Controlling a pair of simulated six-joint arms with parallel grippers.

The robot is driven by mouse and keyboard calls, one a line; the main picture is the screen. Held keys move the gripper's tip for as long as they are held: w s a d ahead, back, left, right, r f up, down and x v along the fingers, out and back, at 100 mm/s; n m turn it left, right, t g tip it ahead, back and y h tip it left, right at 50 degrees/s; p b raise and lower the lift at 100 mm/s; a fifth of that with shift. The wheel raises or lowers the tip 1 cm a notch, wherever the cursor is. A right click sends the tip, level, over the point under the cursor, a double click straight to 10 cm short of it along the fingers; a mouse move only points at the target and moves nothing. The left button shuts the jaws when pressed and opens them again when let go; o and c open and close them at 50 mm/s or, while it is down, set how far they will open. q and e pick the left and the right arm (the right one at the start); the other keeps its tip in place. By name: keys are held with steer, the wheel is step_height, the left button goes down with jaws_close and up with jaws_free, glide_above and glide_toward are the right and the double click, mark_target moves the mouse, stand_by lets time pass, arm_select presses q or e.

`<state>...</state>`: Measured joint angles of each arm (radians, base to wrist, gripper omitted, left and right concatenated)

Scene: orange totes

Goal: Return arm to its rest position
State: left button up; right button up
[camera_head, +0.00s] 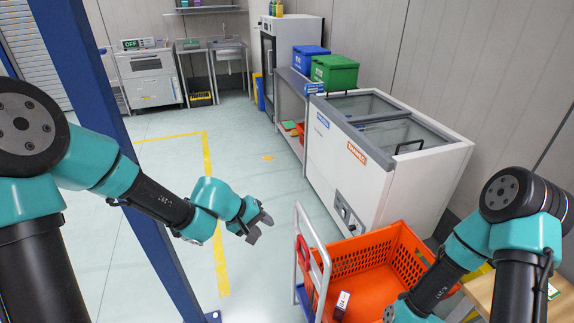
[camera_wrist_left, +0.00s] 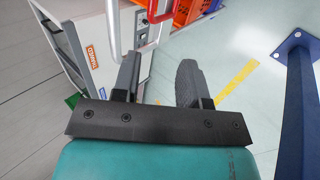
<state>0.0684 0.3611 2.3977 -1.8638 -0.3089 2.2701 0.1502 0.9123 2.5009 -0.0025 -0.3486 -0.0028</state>
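My left gripper (camera_head: 259,226) hangs over the open floor to the left of the orange tote, with its fingers apart. In the left wrist view its two dark fingers (camera_wrist_left: 158,82) stand apart with only floor and the cart handle seen between and beyond them. It holds nothing. My right arm (camera_head: 440,275) comes in at the lower right and reaches over the right part of the orange tote (camera_head: 405,262). Its gripper fingers are not visible in the head view.
The tote sits on a cart with a white and red handle (camera_head: 314,250) and holds a small dark box (camera_head: 342,305). A white chest freezer (camera_head: 375,180) stands behind. A blue post (camera_head: 150,215) rises near my left arm. A wooden table (camera_head: 482,290) is at the lower right.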

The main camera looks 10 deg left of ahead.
arm_select(q)
steer(key=s+a+f+m, duration=0.1)
steer(key=s+a+f, duration=0.1)
steer(key=f, duration=0.7)
steer(key=s+a+f, duration=0.2)
steer(key=f, duration=0.7)
steer(key=s+a+f+m+g+y, duration=0.2)
steer(key=s+f+y, duration=0.1)
steer(key=s+f, duration=0.7)
steer(key=shift+s+a+f+m+g, duration=0.3)
steer(key=shift+s+f+g, duration=0.1)
steer(key=shift+s, duration=0.65)
